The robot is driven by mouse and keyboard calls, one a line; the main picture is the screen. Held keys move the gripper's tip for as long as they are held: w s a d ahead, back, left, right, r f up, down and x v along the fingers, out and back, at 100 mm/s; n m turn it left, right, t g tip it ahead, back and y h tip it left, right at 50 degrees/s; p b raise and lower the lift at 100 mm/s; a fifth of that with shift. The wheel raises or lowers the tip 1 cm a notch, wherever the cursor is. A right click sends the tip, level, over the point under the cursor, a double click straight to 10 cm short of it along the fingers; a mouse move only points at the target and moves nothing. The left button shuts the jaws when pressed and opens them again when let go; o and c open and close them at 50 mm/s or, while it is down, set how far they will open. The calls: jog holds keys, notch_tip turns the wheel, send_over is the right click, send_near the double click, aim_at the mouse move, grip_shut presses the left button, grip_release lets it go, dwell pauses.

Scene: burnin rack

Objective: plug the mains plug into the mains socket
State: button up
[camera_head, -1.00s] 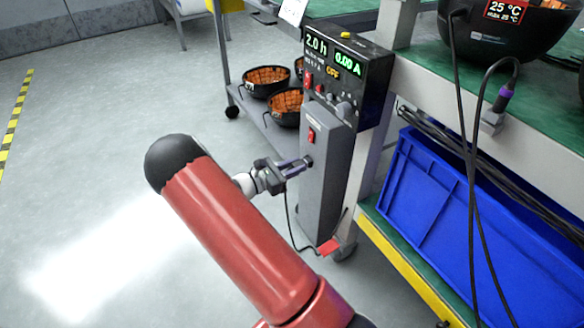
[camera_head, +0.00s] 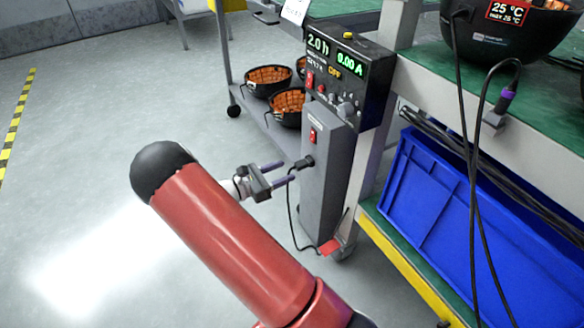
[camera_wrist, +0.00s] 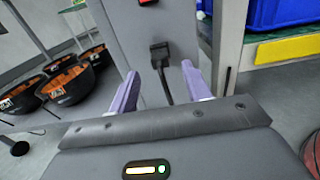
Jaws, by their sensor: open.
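The black mains plug (camera_head: 305,162) sits at the front face of the grey socket strip (camera_head: 326,180), seated against it as far as I can see. Its cord hangs down from it. In the wrist view the plug (camera_wrist: 160,52) is against the grey face with its cord running down between my fingers. The socket opening behind the plug is hidden. My gripper (camera_head: 279,173) is open, with its two purple fingers pointing at the strip. The fingertips are a little short of the plug and apart from it. The gripper holds nothing.
A control box (camera_head: 345,78) with a lit display stands above the strip. A blue crate (camera_head: 450,215) sits on the lower shelf at the right. Black bowls (camera_head: 286,106) stand on a shelf behind. The floor left of my arm is clear.

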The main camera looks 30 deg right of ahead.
jog(key=shift+a, duration=1.2)
